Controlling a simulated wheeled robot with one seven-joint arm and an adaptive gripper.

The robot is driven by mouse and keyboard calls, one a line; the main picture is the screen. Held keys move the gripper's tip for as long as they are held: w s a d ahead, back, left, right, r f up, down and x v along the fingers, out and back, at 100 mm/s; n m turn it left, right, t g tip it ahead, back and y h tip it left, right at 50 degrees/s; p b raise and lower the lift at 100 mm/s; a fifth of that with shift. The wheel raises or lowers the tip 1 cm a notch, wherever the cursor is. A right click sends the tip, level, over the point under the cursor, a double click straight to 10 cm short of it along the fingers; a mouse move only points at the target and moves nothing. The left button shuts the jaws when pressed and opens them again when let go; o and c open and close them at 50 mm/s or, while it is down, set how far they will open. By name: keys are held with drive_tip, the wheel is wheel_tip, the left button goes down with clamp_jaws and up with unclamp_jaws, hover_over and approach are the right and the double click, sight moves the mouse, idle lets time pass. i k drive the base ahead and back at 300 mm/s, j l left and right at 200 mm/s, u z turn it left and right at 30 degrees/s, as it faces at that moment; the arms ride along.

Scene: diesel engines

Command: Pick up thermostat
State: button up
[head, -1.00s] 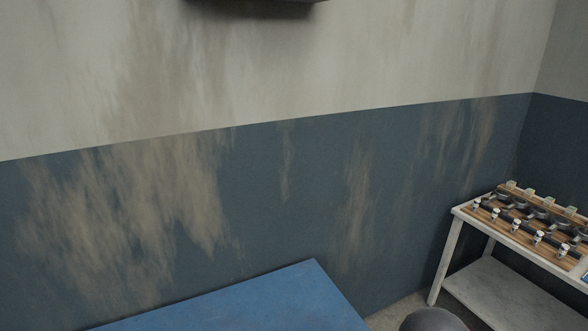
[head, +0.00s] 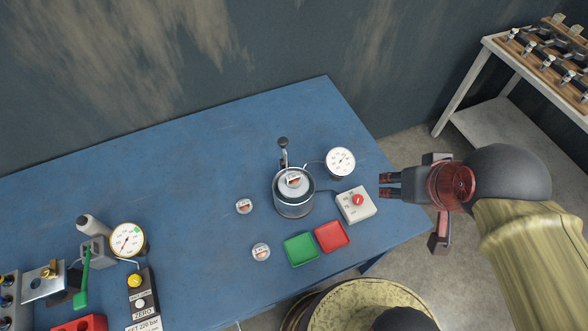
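Small round metal pieces with white-and-red labels look like thermostats; which one is meant is not clear. One piece (head: 244,206) lies on the blue table left of a metal pot. Another piece (head: 261,252) lies nearer, left of a green tray. A similar labelled piece (head: 293,181) shows at the top of the pot (head: 294,204). My gripper (head: 384,186) is at the table's right edge, right of the pot and apart from all of these. Its fingers point left with nothing visible between them; their opening is unclear from this angle.
A control box with a red knob (head: 356,204) and a white dial gauge (head: 340,162) stand between pot and gripper. A green tray (head: 301,249) and a red tray (head: 332,236) lie in front. Other test gear (head: 128,240) stands left. The blue table's middle (head: 180,200) is clear.

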sight(293, 180)
drive_tip(key=k+j+u, duration=0.8)
drive_tip(key=i+j, duration=0.05)
drive_tip(key=i, duration=0.05)
